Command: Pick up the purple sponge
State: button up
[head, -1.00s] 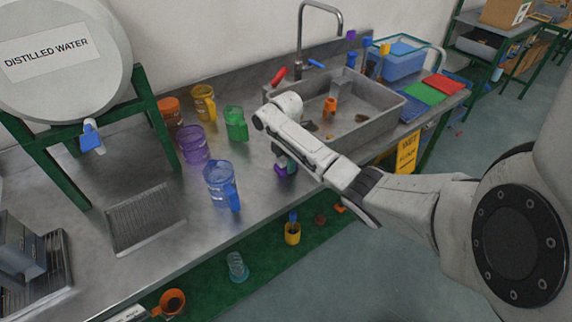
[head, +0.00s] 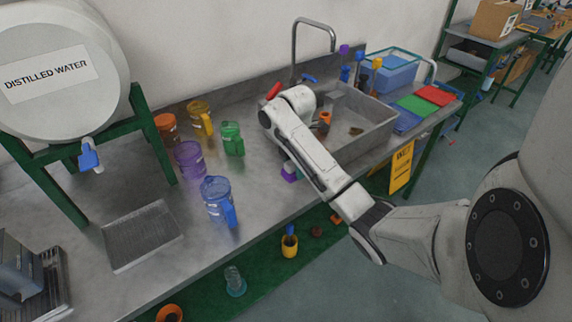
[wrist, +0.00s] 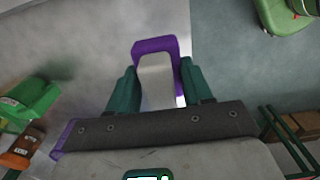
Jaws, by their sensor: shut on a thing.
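The purple sponge (wrist: 155,45) is between my gripper's two green fingers in the wrist view, its purple edge framing a pale grey middle. My gripper (wrist: 156,82) is shut on it from both sides. In the head view a small purple part of the sponge (head: 289,176) shows under my arm, near the counter's front edge and left of the sink. My gripper is mostly hidden there behind my arm. I cannot tell whether the sponge touches the counter.
A blue pitcher (head: 217,205), purple mug (head: 188,160), green mug (head: 232,139) and yellow mug (head: 200,120) stand left of my arm. The sink (head: 365,128) with its walls lies right.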

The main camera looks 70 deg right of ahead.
jog(key=s+a+r+p, duration=0.3)
jog(key=s+a+p, duration=0.1)
jog(key=s+p, duration=0.2)
jog(key=shift+s+r, duration=0.25)
jog(key=shift+r, duration=0.1)
